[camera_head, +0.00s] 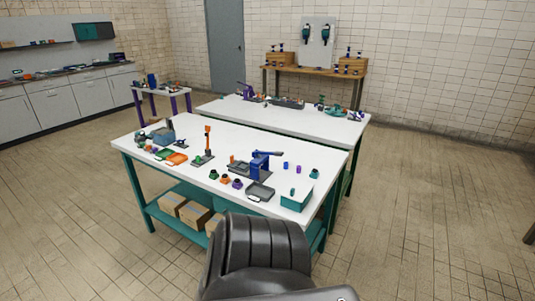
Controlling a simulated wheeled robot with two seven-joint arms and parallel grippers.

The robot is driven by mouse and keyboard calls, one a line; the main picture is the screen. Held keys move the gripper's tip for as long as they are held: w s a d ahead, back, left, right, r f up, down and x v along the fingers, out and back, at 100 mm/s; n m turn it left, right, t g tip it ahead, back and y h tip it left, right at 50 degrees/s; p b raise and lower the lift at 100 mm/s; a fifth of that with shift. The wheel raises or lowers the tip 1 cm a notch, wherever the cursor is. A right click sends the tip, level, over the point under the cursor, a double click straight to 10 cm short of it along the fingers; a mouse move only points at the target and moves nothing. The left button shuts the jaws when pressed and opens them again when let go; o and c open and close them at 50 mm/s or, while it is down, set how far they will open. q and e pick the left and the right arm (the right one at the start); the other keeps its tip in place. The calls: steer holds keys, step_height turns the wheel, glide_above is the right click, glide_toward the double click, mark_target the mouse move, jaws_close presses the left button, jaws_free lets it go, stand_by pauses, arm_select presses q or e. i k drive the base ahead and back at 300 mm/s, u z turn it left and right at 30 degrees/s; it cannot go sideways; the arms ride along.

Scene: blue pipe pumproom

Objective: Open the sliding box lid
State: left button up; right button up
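A small teal box (297,201) stands near the right front corner of the nearer white-topped table. Its top looks pale, with a small green upright piece at it; I cannot tell whether this is a sliding lid or whether the box is open. A grey shallow case (260,192) with a handle lies just left of it. Neither of my grippers shows. A dark grey part of my own body fills the bottom middle, in front of the table's near edge.
The nearer table (190,184) also holds a blue press (262,163), an orange upright tool (207,140), an open green-and-orange case (171,156) and several small parts. Cardboard boxes (193,215) sit on its lower shelf. A second table (330,124) stands behind.

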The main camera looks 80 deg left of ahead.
mark_target(297, 186)
steer(key=u, duration=0.95)
steer(key=i, duration=0.8)
steer(key=u, duration=0.75)
